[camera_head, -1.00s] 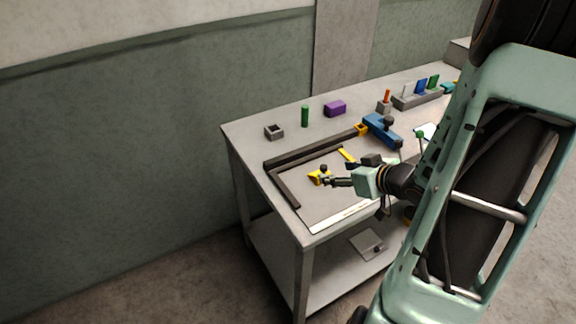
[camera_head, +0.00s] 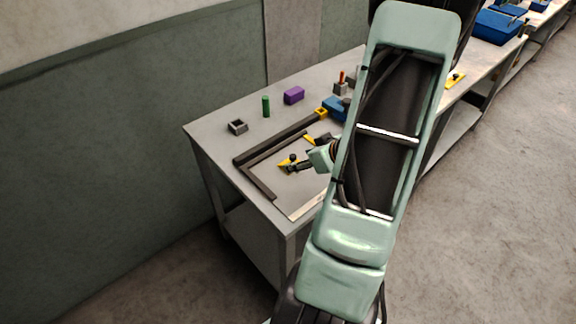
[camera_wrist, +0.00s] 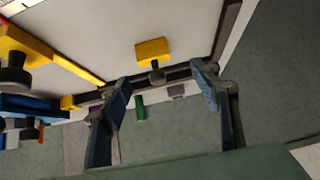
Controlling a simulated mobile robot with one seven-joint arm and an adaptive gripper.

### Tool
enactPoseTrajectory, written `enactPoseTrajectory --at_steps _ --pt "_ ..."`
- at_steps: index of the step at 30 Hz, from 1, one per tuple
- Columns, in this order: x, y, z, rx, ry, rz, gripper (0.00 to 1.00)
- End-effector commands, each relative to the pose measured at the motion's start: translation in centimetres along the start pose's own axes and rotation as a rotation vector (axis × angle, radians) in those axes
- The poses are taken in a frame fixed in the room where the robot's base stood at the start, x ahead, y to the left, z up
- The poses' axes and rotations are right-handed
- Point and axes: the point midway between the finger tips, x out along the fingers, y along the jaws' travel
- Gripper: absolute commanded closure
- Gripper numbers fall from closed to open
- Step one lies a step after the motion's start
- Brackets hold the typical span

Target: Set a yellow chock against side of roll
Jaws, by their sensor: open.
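A yellow chock (camera_head: 284,169) with a dark knob lies on the grey plate inside the dark L-shaped rail (camera_head: 262,184). It also shows in the wrist view (camera_wrist: 153,49), its knob lying between the line of my fingertips. My gripper (camera_head: 292,168) is open and close to this chock; in the wrist view its two fingers (camera_wrist: 160,90) stand well apart with nothing clamped. A second yellow piece with a black knob (camera_wrist: 22,45) is at the left of the wrist view, joined visually to a yellow strip. I cannot clearly make out a roll.
A green cylinder (camera_head: 266,106), a purple block (camera_head: 294,95) and a grey square socket (camera_head: 237,127) stand on the table's back part. The wall is close behind.

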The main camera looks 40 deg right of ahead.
Motion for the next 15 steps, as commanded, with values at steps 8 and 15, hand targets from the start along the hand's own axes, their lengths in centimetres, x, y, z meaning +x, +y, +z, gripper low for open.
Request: enactPoseTrajectory --at_steps 8,15 --pt "2.3 0.2 0.1 0.0 -0.001 -0.001 0.44" --pt "5.5 0.7 0.3 -0.001 0.0 -0.002 0.44"
